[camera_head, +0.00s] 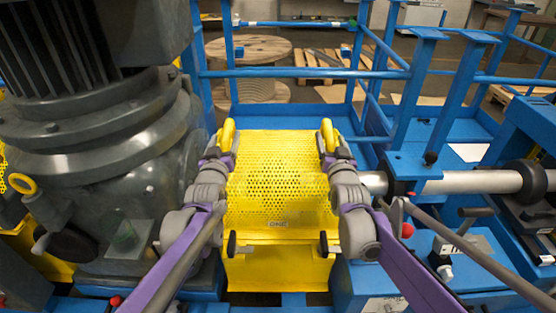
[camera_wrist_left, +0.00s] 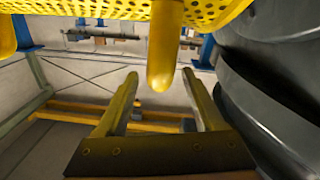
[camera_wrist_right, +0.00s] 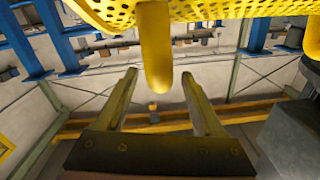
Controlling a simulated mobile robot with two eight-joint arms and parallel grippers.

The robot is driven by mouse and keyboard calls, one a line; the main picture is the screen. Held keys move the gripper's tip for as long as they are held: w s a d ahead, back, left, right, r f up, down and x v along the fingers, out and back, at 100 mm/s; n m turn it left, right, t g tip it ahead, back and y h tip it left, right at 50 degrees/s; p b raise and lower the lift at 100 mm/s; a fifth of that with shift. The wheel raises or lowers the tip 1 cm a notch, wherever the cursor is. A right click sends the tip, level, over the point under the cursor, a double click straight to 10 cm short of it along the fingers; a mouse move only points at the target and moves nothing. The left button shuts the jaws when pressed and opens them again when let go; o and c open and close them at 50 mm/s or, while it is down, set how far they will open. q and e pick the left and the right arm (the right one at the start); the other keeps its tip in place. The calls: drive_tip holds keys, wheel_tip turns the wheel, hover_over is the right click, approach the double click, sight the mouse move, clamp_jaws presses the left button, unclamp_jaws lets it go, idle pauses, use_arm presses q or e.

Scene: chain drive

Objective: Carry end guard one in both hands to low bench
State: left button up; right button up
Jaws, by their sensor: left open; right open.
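End guard one (camera_head: 277,192) is a yellow perforated cover with a small "ONE" label, in the middle of the head view between my arms. It has a yellow handle on its left (camera_head: 227,134) and one on its right (camera_head: 327,133). My left gripper (camera_head: 222,152) is at the left handle; in the left wrist view that handle (camera_wrist_left: 164,45) hangs down between the open fingers. My right gripper (camera_head: 331,152) is at the right handle; in the right wrist view the handle (camera_wrist_right: 155,45) shows between the open fingers. I cannot tell which surface is the low bench.
A large grey motor housing (camera_head: 95,160) stands close left of the guard. A steel shaft (camera_head: 470,182) and blue frame lie to the right. Blue railings (camera_head: 300,73) stand behind, with a wooden spool (camera_head: 248,48) and pallet (camera_head: 325,60) beyond.

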sight(228, 131)
use_arm(q)
drive_tip(key=shift+w+d, duration=0.1)
drive_tip(key=shift+w, duration=2.1)
use_arm(e)
drive_tip(key=shift+w, duration=2.2)
use_arm(q)
clamp_jaws()
use_arm(e)
clamp_jaws()
drive_tip(key=shift+r, duration=0.1)
